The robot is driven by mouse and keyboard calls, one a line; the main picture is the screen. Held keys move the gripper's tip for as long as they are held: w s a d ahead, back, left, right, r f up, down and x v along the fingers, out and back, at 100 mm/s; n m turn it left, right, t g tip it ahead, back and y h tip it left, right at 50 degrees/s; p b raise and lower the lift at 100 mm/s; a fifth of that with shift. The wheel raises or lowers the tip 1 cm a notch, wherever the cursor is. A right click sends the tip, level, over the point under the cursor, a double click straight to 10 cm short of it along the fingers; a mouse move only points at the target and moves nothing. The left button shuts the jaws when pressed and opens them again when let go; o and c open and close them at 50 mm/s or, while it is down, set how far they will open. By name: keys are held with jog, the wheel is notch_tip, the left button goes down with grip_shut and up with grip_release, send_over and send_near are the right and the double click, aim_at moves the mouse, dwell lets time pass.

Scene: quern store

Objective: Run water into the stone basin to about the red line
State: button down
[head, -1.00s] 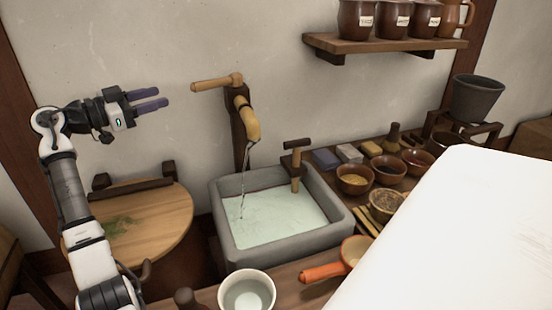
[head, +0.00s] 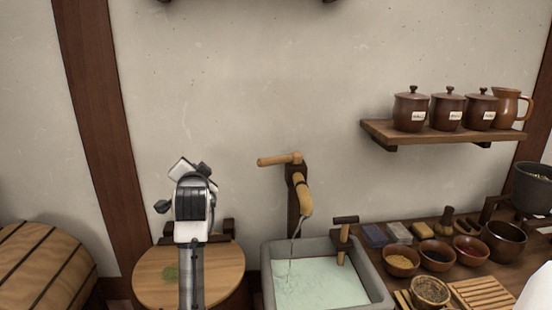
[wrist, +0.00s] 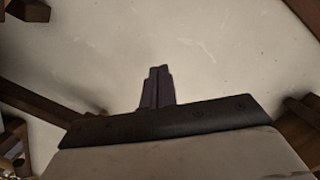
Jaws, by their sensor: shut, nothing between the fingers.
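The grey stone basin (head: 267,275) stands against the wall in the head view, its front edge cut off by the frame. Pale greenish water (head: 320,288) lies in it. A thin stream (head: 294,246) runs into it from the wooden spout (head: 304,195). The tap's wooden handle (head: 278,160) points left. A T-handled wooden piece (head: 344,238) stands upright at the basin's back right. I cannot make out the red line. My gripper's fingers (wrist: 157,72) are together and empty in the wrist view, facing the plain wall. In the head view my arm hides them, left of the tap.
A round wooden lid (head: 225,270) with a green sprig is left of the basin, behind my arm. Bowls (head: 401,260) and blocks crowd the counter at right. A shelf (head: 440,136) with jars hangs above.

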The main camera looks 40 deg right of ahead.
notch_tip(320, 180, up, 2)
jog(key=s+t+y, duration=0.1)
jog(key=s, duration=0.1)
jog(key=m+y+p, duration=0.3)
jog(key=m+p, duration=0.3)
send_near(272, 163)
jog(key=shift+g, duration=0.4)
jog(key=b+x, duration=0.1)
jog(key=x, duration=0.1)
jog(key=b+x, duration=0.1)
jog(key=x, duration=0.1)
jog(key=b+x, duration=0.1)
jog(key=x, duration=0.1)
jog(key=shift+w+r+b, duration=0.3)
jog(key=shift+w, duration=0.15)
